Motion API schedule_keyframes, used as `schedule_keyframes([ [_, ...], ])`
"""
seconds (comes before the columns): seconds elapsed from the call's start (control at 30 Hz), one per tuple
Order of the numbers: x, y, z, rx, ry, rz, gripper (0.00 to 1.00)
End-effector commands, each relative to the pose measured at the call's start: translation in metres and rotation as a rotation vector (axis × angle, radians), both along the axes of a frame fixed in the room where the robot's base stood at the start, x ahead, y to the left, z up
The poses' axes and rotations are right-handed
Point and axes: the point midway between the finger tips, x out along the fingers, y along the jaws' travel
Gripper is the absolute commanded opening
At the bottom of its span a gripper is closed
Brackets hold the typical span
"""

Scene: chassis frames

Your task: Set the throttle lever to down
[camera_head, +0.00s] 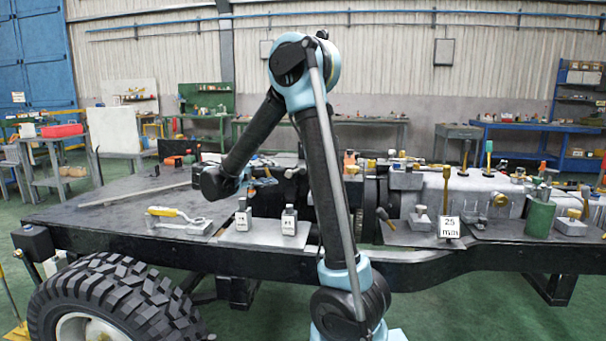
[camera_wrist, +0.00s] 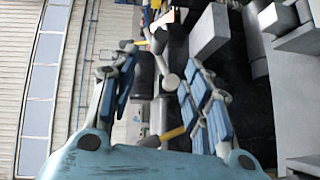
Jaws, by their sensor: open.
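I cannot tell for sure which lever is the throttle lever. A yellow-handled lever (camera_head: 168,212) lies nearly flat on a grey base at the chassis's front left. An upright yellow lever (camera_head: 446,190) stands on the right half, behind a white "25 min" tag, and a green-topped lever (camera_head: 488,157) stands farther right. My gripper (camera_head: 262,176) is above the middle-left of the chassis, partly hidden by my own arm. In the wrist view my gripper (camera_wrist: 158,62) is open with nothing between its fingers; a yellow handle (camera_wrist: 172,134) shows beyond them.
Two small labelled blocks (camera_head: 289,220) stand on a grey plate near the front edge. A green cylinder (camera_head: 540,216) and grey housings crowd the right side. A large tyre (camera_head: 115,300) is at lower left. The dark deck (camera_head: 100,212) at left has bare room.

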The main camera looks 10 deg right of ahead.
Motion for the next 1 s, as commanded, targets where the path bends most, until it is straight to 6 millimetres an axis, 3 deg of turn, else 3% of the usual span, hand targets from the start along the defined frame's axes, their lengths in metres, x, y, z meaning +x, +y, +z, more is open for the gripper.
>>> schedule_keyframes([
  [0.7,0.055,-0.109,-0.013,0.001,0.001,-0.004,0.45],
  [1.0,0.069,-0.136,-0.017,0.001,0.001,-0.002,0.45],
])
